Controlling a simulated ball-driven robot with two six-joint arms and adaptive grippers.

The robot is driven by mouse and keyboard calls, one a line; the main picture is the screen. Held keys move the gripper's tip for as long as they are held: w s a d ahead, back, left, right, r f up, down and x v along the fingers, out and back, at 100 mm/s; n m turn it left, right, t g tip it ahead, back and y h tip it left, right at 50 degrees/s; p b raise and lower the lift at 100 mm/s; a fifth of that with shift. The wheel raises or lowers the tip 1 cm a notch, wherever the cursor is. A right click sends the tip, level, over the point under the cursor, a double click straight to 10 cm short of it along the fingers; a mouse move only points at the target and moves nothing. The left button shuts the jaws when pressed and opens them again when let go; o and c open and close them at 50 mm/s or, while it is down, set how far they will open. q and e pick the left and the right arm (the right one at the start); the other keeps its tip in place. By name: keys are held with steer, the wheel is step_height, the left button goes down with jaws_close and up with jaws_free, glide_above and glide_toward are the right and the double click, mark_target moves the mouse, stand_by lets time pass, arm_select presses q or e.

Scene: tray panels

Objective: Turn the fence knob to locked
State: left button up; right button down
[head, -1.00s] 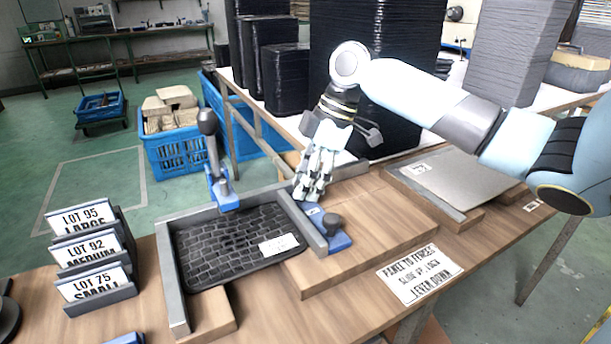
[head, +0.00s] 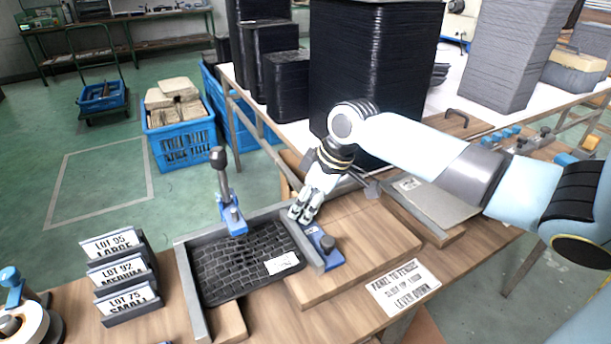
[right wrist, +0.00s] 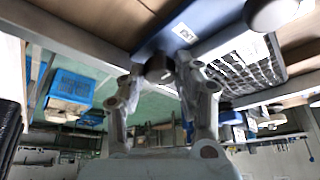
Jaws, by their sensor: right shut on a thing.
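A dark round knob (head: 328,242) stands on a blue fence block (head: 321,255) at the right of the tray. The grey fence bar (head: 305,244) runs along the right side of a black woven-pattern panel (head: 240,268) with a white label. My right gripper (head: 302,214) is at the far end of the blue block, beyond the knob. In the right wrist view its fingers (right wrist: 160,70) are shut on a small dark piece at the block's end. The round knob (right wrist: 275,12) is apart from the fingers there. My left gripper is not in view.
A lever clamp (head: 226,195) stands upright behind the panel. Lot card holders (head: 125,280) stand to the left. A printed instruction card (head: 403,287) lies at the front right. Tall black stacks (head: 370,80) stand behind my right arm. Bare wood lies right of the fence.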

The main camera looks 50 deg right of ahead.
stand_by(0.4)
steer(key=c, duration=1.2)
jaws_free()
steer(key=shift+r, duration=0.1)
steer(key=v, duration=1.2)
steer(key=shift+s, duration=0.1)
